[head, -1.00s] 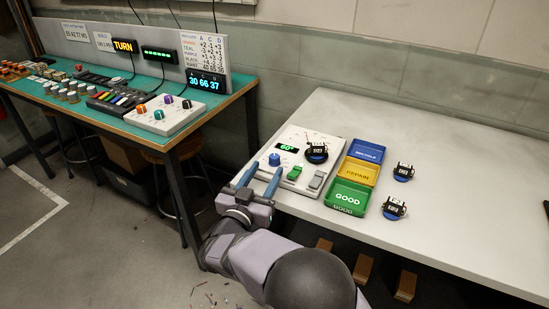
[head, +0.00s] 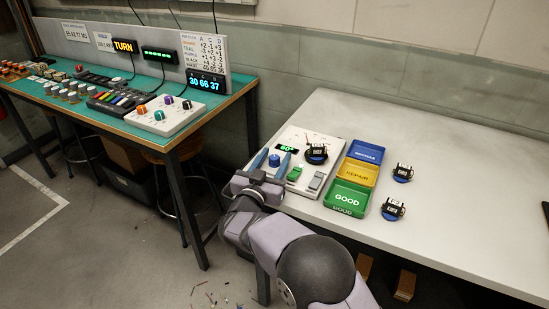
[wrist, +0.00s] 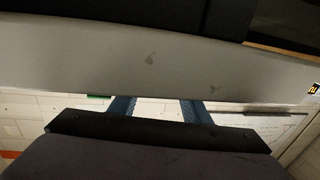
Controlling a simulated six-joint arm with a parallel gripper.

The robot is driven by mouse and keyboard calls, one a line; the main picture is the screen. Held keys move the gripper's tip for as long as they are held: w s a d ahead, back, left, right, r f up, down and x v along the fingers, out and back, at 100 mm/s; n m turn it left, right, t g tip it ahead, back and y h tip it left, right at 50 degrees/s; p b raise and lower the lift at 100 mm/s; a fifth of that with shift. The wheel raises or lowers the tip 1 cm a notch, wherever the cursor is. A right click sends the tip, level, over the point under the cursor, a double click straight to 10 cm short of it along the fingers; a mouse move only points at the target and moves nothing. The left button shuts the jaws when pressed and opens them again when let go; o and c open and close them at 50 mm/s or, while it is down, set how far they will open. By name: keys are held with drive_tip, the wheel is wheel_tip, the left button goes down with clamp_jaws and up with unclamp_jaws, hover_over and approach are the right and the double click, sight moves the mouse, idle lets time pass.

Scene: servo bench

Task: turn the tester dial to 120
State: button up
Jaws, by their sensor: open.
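The tester (head: 301,138) is a pale panel on the grey bench. Its small display (head: 287,148) reads 60 in green. The blue dial (head: 274,160) is at the panel's near left. My gripper (head: 273,156) is open, with its two blue fingers on either side of the dial in the head view. I cannot tell whether they touch it. In the wrist view my fingers (wrist: 157,108) are apart with nothing seen between them, and the dial does not show there. A black servo (head: 317,153) sits on the tester's round holder.
Blue, yellow and green trays (head: 348,199) stand right of the tester. Two servos on blue bases (head: 402,173) are further right. A green switch (head: 295,173) and a grey switch (head: 316,181) are close to the dial. The bench's right side is clear.

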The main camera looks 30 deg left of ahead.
drive_tip(key=c, duration=1)
drive_tip(key=shift+w+r+m+h+p, duration=0.15)
drive_tip(key=shift+m+h+p, duration=0.5)
drive_tip(key=shift+h, duration=0.65)
drive_tip(key=shift+m+h, duration=0.75)
drive_tip(key=shift+h, duration=0.25)
drive_tip(key=shift+m+h+b, duration=0.7)
drive_tip(key=shift+m+h, duration=0.2)
drive_tip(key=shift+h, duration=0.4)
drive_tip(key=shift+c, duration=0.2)
drive_tip(key=o, duration=1)
drive_tip(key=shift+o, duration=0.2)
